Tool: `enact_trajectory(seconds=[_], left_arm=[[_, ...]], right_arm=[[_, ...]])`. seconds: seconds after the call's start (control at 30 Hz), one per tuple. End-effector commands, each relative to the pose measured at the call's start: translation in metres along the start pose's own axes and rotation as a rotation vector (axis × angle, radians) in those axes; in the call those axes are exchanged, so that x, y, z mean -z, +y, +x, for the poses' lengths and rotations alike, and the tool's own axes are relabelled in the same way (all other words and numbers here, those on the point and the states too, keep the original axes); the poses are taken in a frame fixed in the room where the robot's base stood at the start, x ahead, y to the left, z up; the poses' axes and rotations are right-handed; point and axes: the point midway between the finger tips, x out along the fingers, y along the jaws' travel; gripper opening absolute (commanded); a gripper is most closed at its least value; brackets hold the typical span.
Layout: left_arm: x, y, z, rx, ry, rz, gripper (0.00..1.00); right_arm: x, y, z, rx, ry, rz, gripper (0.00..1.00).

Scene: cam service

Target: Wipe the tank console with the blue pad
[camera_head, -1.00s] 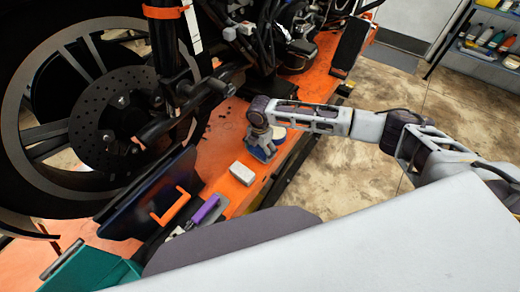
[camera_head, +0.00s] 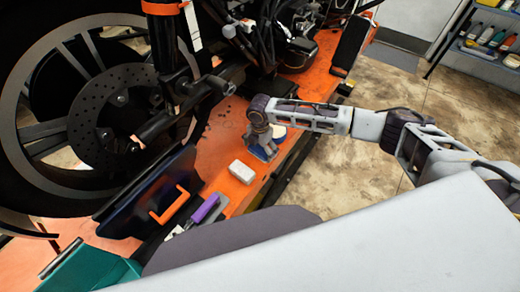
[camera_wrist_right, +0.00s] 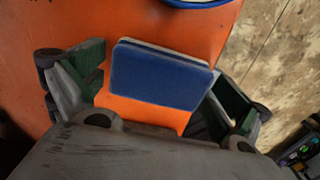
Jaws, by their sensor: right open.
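The blue pad (camera_wrist_right: 160,75) has a dark blue face and a pale edge. In the right wrist view it lies over the orange surface, between the spread fingers of my right gripper (camera_wrist_right: 155,95). A gap shows on the left and the right finger is close to its corner; I cannot tell whether it touches. In the head view my right gripper (camera_head: 260,143) points down over the orange bench and largely hides the pad (camera_head: 264,153). My left gripper is not in view. I cannot pick out the tank console.
A white block (camera_head: 242,172) and a purple-handled tool (camera_head: 206,209) lie on the orange bench (camera_head: 222,140). A blue-rimmed dish (camera_wrist_right: 195,2) is just beyond the pad. The motorcycle wheel (camera_head: 60,110) fills the left. Shelves with bottles (camera_head: 490,40) stand at back right.

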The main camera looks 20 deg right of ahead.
Motion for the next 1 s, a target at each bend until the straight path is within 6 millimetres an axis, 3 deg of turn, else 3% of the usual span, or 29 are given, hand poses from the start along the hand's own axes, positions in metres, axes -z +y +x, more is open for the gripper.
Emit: enact_trajectory(seconds=[0.17,1.0], left_arm=[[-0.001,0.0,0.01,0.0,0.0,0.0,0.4],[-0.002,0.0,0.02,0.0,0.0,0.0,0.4]], right_arm=[[0.0,0.0,0.002,-0.001,0.0,0.0,1.0],[0.0,0.003,-0.124,-0.002,0.0,0.001,1.0]])
